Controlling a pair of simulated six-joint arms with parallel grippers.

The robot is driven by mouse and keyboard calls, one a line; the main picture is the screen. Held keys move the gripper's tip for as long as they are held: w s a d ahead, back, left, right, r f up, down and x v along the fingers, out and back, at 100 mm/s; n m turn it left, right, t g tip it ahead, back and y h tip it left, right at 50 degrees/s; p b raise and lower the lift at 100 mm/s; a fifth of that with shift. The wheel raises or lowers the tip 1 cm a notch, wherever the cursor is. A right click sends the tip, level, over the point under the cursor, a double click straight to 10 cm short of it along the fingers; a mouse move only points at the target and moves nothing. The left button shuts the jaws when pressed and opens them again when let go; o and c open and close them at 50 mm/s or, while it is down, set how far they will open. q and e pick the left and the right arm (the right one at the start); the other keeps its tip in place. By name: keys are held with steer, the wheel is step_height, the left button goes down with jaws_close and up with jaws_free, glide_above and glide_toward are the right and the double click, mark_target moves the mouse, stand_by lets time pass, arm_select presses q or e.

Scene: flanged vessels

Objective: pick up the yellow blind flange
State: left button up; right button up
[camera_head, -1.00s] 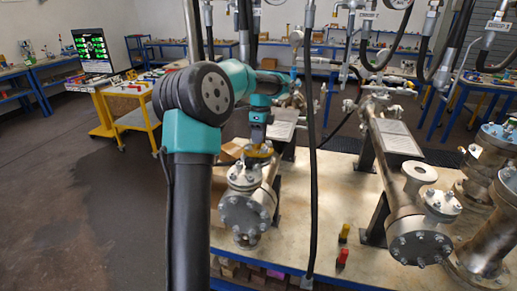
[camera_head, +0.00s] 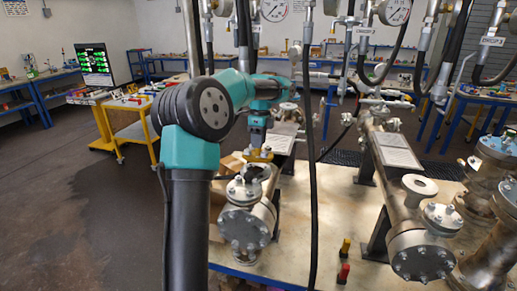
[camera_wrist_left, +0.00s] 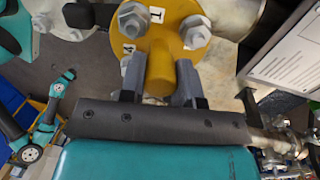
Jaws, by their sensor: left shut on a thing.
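The yellow blind flange (camera_head: 259,156) is small in the head view, at the top of the near left vessel (camera_head: 245,222). It appears slightly above that vessel's open-looking upper nozzle (camera_head: 258,172); the exact gap is hard to judge. My left gripper (camera_head: 257,142) is above the flange, pointing down. My right gripper is not in view.
A second long vessel (camera_head: 400,215) with flanged ends stands to the right, with more steel vessels at the right edge. Black hoses and gauges hang in front. A yellow marker (camera_head: 345,247) and a red one (camera_head: 343,273) stand on the bench (camera_head: 300,225).

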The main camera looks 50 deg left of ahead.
arm_select(q)
steer(key=shift+r, duration=3.2)
